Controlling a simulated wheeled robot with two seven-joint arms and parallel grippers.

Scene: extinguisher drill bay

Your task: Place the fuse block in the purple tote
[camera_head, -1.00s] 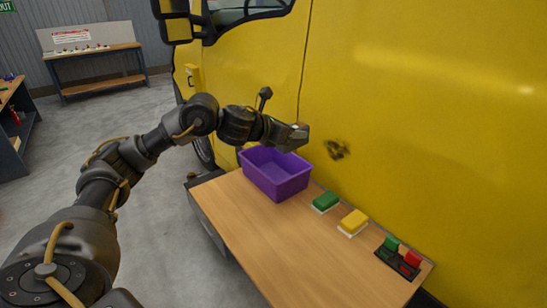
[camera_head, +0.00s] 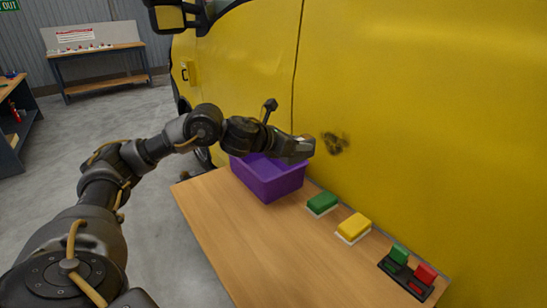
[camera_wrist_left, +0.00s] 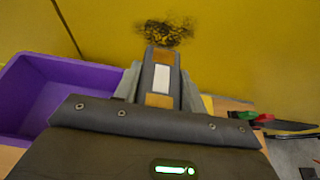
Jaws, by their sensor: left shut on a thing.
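My left gripper (camera_head: 300,148) is shut on a narrow grey block with a white middle and orange-brown ends, which I take to be the fuse block (camera_wrist_left: 161,78). In the head view the gripper hides most of the block. The purple tote (camera_head: 272,184) stands at the table's far end against the yellow vehicle. In the head view the gripper overlaps the tote's back right rim, apparently above it. In the left wrist view the tote (camera_wrist_left: 98,74) lies left of the gripper, and the part of its inside that shows looks empty. My right gripper is not in view.
On the wooden table (camera_head: 235,225), a green sponge-like block (camera_head: 322,202), a yellow one (camera_head: 354,225) and a black holder with green and red pieces (camera_head: 407,277) line the vehicle side. The yellow vehicle (camera_head: 420,110) closes off the back. The table's left part is clear.

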